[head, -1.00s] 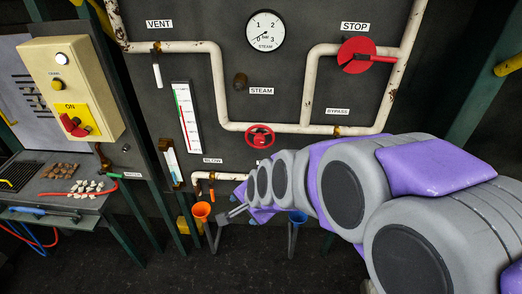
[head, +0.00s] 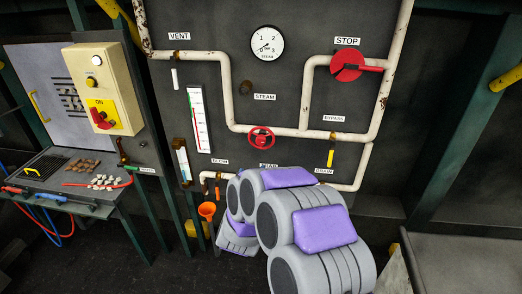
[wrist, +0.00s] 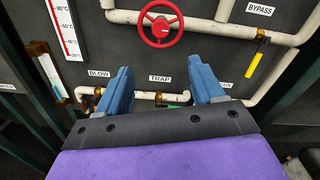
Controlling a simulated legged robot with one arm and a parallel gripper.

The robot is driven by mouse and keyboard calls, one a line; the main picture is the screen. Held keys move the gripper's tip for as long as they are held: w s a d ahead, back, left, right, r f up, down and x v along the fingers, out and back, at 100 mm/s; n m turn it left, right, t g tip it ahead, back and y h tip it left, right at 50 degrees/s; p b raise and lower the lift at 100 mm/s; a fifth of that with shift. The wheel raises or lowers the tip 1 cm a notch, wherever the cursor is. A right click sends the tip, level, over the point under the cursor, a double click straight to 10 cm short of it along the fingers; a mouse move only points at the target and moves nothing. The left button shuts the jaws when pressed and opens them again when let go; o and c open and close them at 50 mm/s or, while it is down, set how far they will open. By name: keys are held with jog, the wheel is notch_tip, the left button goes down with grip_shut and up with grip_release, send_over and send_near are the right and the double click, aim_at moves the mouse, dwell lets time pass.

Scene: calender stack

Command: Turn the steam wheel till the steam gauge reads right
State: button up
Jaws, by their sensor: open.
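The red steam wheel (head: 262,138) is on the white pipe below the STEAM label. It also shows at the top of the wrist view (wrist: 161,23). The round white steam gauge (head: 267,42) is above it; its needle points low left, near 0. My gripper (wrist: 164,82) is open and empty in the wrist view, its two blue fingers wide apart. It points at the panel below the wheel and does not touch it. In the head view my arm hides the gripper.
A red STOP valve (head: 347,66) is at upper right. A yellow drain handle (head: 331,158) is right of the wheel. A side bench (head: 60,195) holds stones and tools at left. The panel around the wheel is clear.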

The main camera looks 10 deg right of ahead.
jog(key=b, duration=0.1)
send_near(260, 142)
jog(key=x, duration=0.8)
jog(key=shift+w, duration=0.1)
jog(key=shift+r, duration=0.1)
jog(key=c, duration=1.1)
